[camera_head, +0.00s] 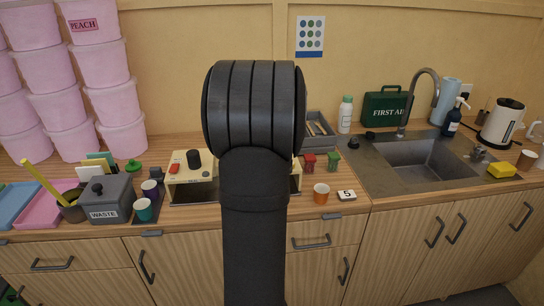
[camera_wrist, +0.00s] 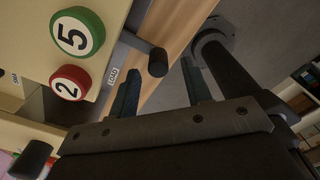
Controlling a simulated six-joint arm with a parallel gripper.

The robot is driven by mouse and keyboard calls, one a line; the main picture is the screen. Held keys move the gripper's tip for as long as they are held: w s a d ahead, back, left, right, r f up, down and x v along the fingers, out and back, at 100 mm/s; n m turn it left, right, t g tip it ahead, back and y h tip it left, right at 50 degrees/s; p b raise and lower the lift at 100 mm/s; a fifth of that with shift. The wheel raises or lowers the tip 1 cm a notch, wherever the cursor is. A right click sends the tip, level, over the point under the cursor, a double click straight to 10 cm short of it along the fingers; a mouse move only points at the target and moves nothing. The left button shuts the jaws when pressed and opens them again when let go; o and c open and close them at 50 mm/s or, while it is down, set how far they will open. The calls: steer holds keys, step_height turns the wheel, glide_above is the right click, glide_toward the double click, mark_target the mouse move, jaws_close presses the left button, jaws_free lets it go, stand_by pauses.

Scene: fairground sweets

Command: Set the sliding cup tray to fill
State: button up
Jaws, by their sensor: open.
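In the head view a cream machine (camera_head: 190,185) stands on the counter, with a red switch and a black knob on top. My arm hides its middle and right part. In the wrist view the machine (camera_wrist: 95,15) shows tilted at upper left, with a "LOAD" label (camera_wrist: 112,76) by its edge. A black knobbed handle (camera_wrist: 157,63), seemingly the cup tray's, sticks out beside that label. My gripper (camera_wrist: 161,72) is open, and the handle's end appears between its fingertips; I cannot tell whether they touch. The gripper is hidden in the head view. The tray's position is unclear.
A green disc 5 (camera_wrist: 77,32) and a red disc 2 (camera_wrist: 70,83) are on the machine. The sink (camera_head: 425,160) is at right.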

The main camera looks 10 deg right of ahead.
step_height(320, 180, up, 14)
stand_by(0.3)
step_height(320, 180, down, 18)
steer(key=shift+r, duration=0.25)
steer(key=shift+a, duration=0.25)
stand_by(0.5)
